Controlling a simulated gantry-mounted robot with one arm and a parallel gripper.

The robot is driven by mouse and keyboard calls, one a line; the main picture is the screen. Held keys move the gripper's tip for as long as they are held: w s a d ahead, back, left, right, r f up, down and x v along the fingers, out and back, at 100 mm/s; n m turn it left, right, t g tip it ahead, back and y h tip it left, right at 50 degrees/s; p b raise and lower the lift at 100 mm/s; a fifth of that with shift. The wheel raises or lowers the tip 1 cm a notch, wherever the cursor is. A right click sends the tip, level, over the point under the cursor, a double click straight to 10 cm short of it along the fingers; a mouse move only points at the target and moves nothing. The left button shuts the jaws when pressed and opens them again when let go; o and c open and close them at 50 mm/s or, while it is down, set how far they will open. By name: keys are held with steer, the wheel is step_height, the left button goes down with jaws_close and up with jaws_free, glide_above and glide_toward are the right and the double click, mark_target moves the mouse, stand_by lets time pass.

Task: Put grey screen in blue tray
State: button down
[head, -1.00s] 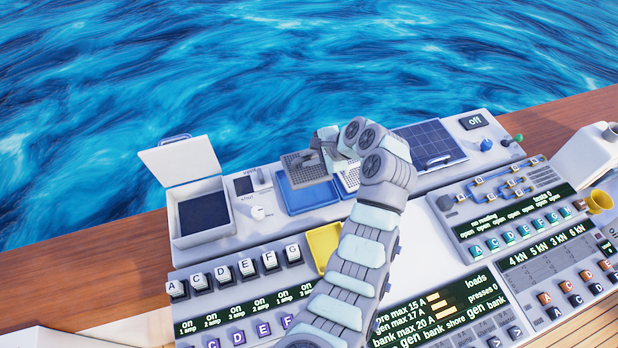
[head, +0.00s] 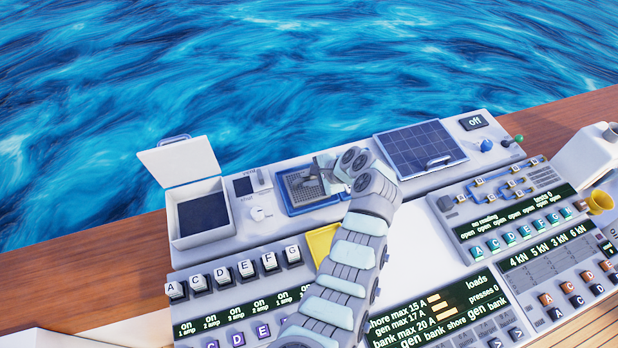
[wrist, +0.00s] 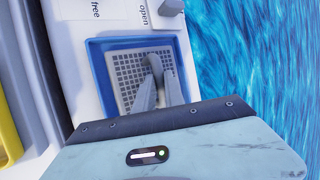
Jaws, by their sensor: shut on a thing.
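The grey screen (head: 297,186), a flat panel with a grid of small holes, lies within the outline of the blue tray (head: 316,207) in the head view. In the wrist view the screen (wrist: 130,72) sits inside the raised rim of the blue tray (wrist: 90,75). I cannot tell whether it rests on the tray's floor. My gripper (wrist: 158,82) is over the tray with its fingers shut on the screen. In the head view my wrist hides the right part of the tray.
A yellow tray (head: 322,241) lies in front of the blue one. An open-lidded white box (head: 203,235) stands to the left. A solar panel (head: 420,146) is to the right. A switch labelled open (wrist: 170,7) stands close beside the blue tray.

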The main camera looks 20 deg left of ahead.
steer(key=c, duration=1.4)
jaws_free()
steer(key=shift+r, duration=0.1)
steer(key=v, duration=1.2)
